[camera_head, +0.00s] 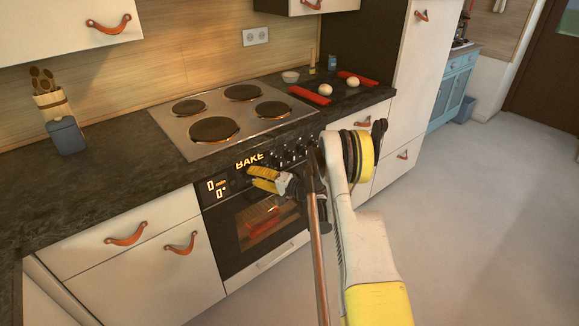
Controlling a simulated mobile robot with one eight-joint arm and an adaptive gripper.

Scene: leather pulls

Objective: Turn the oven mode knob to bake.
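The black oven (235,245) is built into the counter below the cooktop. Its control panel (228,187) shows lit digits at the left and the lit word BAKE (250,159) above my gripper. Several small knobs (291,153) sit along the panel to the right of the word. Which one is the mode knob I cannot tell; one may be hidden behind my gripper. My gripper (254,178), with yellow fingers, is in front of the panel just below the word BAKE and points left. Whether its fingers are apart or touch anything is too small to tell.
The cooktop (250,131) has several dark plates. A utensil holder (51,104) and a blue-grey container (67,136) stand at the left. Red items (310,95) and pale round objects lie on the right counter. Drawers with leather pulls (126,234) flank the oven. Floor (480,220) is clear at right.

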